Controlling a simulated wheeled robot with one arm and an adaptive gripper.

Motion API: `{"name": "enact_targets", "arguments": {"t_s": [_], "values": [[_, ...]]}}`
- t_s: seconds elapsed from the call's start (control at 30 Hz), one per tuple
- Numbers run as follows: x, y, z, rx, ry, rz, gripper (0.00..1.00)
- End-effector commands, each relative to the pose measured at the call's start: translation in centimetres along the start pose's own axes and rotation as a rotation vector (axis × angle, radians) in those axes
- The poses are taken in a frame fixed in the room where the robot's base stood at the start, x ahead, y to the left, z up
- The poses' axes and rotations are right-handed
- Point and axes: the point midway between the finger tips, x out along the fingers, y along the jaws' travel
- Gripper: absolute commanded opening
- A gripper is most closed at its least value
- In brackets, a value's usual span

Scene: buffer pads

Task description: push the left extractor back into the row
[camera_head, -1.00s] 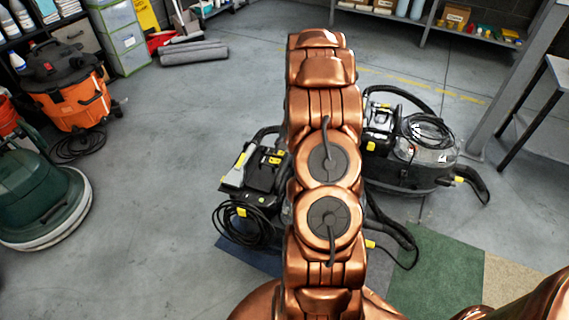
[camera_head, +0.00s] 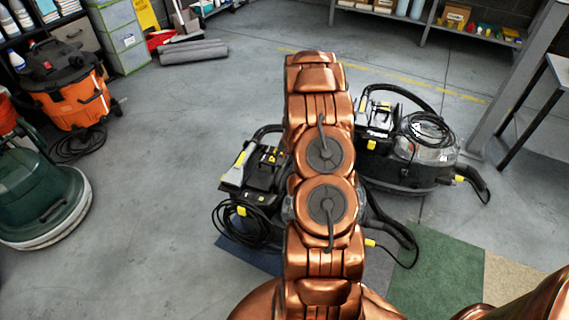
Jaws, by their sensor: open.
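The left extractor (camera_head: 250,178) is black and grey with yellow tabs and a coiled black cord on its left side. It stands at the picture's centre, nearer to me than the right extractor (camera_head: 405,165), which is behind it and to the right. My copper arm runs up the middle and hides the left extractor's middle and right part. A black hose (camera_head: 398,232) comes out right of the arm. My gripper is not in view, so I cannot see whether it touches the extractor.
Blue (camera_head: 252,257), green (camera_head: 440,262) and beige (camera_head: 512,278) floor pads lie in front of the extractors. An orange vacuum (camera_head: 72,90) and a green floor machine (camera_head: 40,198) stand at left. A grey post and a bench (camera_head: 535,120) are at right. The left-centre floor is clear.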

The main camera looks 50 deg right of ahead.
Motion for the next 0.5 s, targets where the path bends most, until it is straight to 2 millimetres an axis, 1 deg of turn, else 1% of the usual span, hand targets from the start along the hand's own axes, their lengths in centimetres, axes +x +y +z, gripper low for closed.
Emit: {"name": "enact_targets", "arguments": {"t_s": [0.17,0.2,0.5], "values": [[0.0,-0.01,-0.02,0.0,0.001,0.0,0.51],[0.0,-0.01,-0.02,0.0,0.001,0.0,0.49],[0.01,0.0,-0.01,0.0,0.0,0.0,0.17]]}}
